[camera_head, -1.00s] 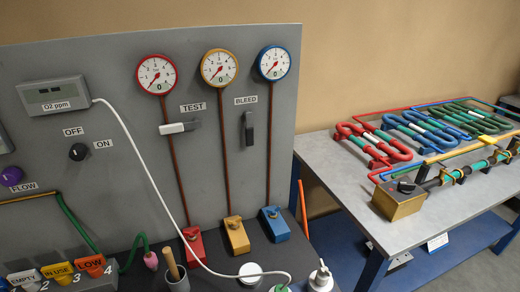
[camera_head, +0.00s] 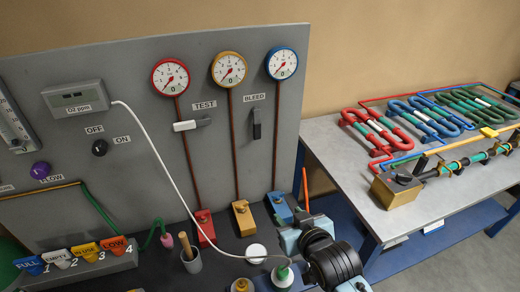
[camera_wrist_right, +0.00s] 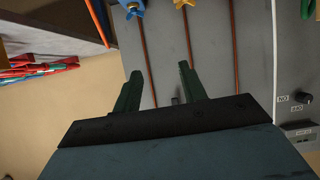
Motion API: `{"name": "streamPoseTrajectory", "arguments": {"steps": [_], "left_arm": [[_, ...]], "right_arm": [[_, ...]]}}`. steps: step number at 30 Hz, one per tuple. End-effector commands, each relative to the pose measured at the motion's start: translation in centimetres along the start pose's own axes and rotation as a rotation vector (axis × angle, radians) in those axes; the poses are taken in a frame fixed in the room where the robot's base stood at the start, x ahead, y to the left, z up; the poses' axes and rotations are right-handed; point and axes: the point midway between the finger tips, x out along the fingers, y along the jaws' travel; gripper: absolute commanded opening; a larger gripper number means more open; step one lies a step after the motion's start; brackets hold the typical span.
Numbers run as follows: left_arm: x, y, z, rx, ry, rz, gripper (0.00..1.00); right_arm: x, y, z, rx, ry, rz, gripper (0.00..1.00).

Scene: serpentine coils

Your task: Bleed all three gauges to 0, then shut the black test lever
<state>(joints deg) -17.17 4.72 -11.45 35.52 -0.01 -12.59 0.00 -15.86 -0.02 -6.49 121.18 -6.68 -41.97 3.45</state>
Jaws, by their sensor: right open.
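The red gauge (camera_head: 170,77), yellow gauge (camera_head: 229,69) and blue gauge (camera_head: 281,63) hang in a row on the grey panel. Each shows a 0 at its lower face, with the needle toward the lower left. A white-handled lever (camera_head: 186,126) lies level under the TEST label. A black lever (camera_head: 257,124) hangs upright under the BLEED label. My right gripper (camera_head: 302,219) is low in front of the blue valve block (camera_head: 281,207). In the right wrist view its fingers (camera_wrist_right: 160,72) are apart and empty, facing the panel. A small dark shape (camera_wrist_right: 175,100), probably the black lever, shows between them. My left gripper is out of view.
A red valve block (camera_head: 205,228) and yellow valve block (camera_head: 243,217) stand at the panel's foot. A white cable (camera_head: 165,160) droops across the panel to the bench. A cup (camera_head: 191,260) stands in front. A side table (camera_head: 340,160) with coils is at right.

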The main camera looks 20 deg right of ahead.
Motion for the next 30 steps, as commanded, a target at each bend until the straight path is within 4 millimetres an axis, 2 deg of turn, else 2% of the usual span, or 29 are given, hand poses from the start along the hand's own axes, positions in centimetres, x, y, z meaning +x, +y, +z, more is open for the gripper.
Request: {"name": "streamPoseTrajectory", "arguments": {"steps": [1,3,6,9,13,17,30], "left_arm": [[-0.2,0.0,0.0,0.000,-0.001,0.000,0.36],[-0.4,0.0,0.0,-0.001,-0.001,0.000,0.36],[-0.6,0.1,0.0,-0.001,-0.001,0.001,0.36],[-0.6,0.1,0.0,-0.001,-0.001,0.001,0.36],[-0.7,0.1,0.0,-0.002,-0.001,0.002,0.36],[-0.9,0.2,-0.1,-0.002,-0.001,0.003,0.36],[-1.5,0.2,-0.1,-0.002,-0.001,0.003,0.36]], "right_arm": [[0.6,-0.1,-2.6,0.009,0.088,0.005,0.42],[1.1,-0.2,-6.0,0.019,0.211,0.008,0.42],[1.3,-0.4,-9.7,0.026,0.348,0.011,0.42],[1.2,-0.5,-11.8,0.030,0.428,0.011,0.42],[1.6,-0.6,-13.0,0.031,0.465,0.011,0.42],[3.1,-0.6,-13.8,0.031,0.466,0.011,0.42],[10.3,-0.5,-17.3,0.031,0.462,0.010,0.42]]}}
